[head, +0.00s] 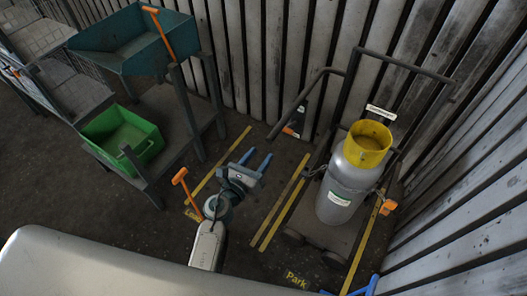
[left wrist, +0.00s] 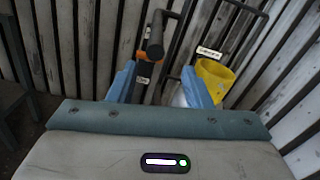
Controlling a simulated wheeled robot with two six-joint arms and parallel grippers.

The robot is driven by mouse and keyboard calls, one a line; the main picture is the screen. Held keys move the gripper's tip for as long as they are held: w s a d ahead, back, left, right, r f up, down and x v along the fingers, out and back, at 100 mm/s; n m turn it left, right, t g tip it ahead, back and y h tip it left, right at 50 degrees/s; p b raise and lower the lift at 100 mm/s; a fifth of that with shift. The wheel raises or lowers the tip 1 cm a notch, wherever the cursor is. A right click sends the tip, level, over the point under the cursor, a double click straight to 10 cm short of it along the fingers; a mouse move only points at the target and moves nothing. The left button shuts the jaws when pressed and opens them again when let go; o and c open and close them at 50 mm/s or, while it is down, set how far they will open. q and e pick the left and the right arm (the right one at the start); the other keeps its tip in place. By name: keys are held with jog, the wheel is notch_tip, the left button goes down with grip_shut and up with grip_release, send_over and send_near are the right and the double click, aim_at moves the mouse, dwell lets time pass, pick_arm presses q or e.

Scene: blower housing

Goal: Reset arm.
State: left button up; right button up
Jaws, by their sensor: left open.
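My left gripper (head: 257,160) has two blue fingers spread apart with nothing between them. Its arm comes up from the lower middle of the head view, and the gripper is above the dark floor, left of the cylinder cart. In the left wrist view my left gripper (left wrist: 158,88) shows its blue fingers wide apart. The cart's dark handle end (left wrist: 155,48) appears between them in the picture, beyond the fingertips and not gripped. Blue parts at the bottom edge of the head view look like my right gripper (head: 350,291), mostly cut off; its opening is unclear.
A grey cylinder (head: 338,195) with a yellow collar (head: 368,142) stands on a cart with dark handles (head: 410,62). A green bin (head: 122,133) and teal hopper (head: 135,40) are at left. Yellow lines (head: 283,205) mark the floor. Plank walls (head: 275,60) close the back and right.

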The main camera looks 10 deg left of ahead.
dwell(0.5)
pick_arm(q)
jog(key=s+a+f+n+g+y, duration=0.25)
jog(key=s+f+n, duration=0.35)
jog(key=f, duration=0.6)
jog(key=s+a+f+n+g+y+b, duration=0.1)
jog(key=s+a+f+n+g, duration=0.2)
jog(key=f+n, duration=0.65)
jog(key=s+a+f+n+g+y, duration=0.15)
jog(key=s+a+f+n, duration=0.35)
jog(key=f, duration=0.8)
jog(key=s+a+f+n+g, duration=0.3)
jog(key=s+f+n, duration=0.2)
jog(key=s, duration=0.5)
jog(key=s+a+f+n+g+y, duration=0.1)
jog(key=s+a+f+n+g, duration=0.2)
jog(key=s+f+n, duration=0.3)
jog(key=s+a+f+n+g+y+b, duration=0.1)
jog(key=s+f+n, duration=0.5)
jog(key=s, duration=0.9)
jog(key=a+f+g, duration=0.1)
jog(key=a, duration=0.1)
jog(key=shift+s+a+f+g, duration=0.3)
jog(key=shift+f+g, duration=0.05)
jog(key=shift+g, duration=0.05)
